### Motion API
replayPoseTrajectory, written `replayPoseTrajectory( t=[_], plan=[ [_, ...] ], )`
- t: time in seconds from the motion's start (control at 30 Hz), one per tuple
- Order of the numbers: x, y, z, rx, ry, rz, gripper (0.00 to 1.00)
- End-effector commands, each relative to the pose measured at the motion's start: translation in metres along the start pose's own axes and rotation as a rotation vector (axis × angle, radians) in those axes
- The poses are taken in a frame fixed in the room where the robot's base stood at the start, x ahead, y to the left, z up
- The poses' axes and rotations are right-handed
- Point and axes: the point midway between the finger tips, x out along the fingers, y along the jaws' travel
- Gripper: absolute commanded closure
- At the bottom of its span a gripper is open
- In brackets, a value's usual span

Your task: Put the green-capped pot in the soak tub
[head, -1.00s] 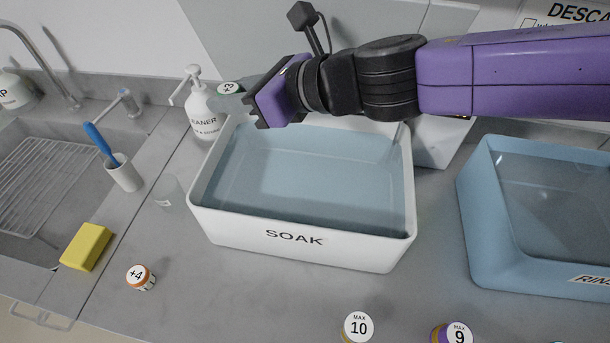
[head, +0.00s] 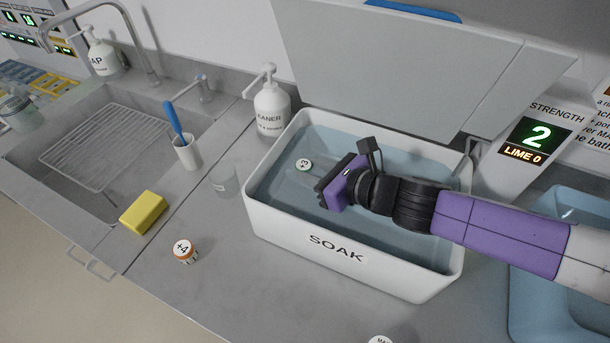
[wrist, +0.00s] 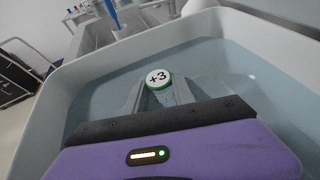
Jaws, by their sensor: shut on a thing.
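The green-capped pot (wrist: 158,80), with a white top marked +3, is between my gripper's fingers in the wrist view. It also shows in the head view (head: 304,165), over the left part of the soak tub. My gripper (head: 311,174) is shut on the pot, inside the outline of the tub's rim. The soak tub (head: 335,247) is white, labelled SOAK, and holds bluish water.
A cleaner bottle (head: 271,108) stands behind the tub's left corner. A clear cup (head: 223,182) is close to its left side. An orange-banded +4 pot (head: 185,251) and a yellow sponge (head: 144,212) lie further left. A blue tub (head: 560,310) is at right.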

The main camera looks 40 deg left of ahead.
Motion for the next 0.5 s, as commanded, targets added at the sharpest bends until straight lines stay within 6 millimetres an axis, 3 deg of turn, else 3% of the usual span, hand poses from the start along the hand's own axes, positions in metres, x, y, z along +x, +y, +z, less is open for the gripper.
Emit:
replayPoseTrajectory(
  t=[0.2,0.5],
  plan=[
    [0.011,0.0,-0.025,0.003,0.0,0.001,1.0],
    [0.011,0.0,-0.027,0.001,0.0,0.0,1.0]
  ],
)
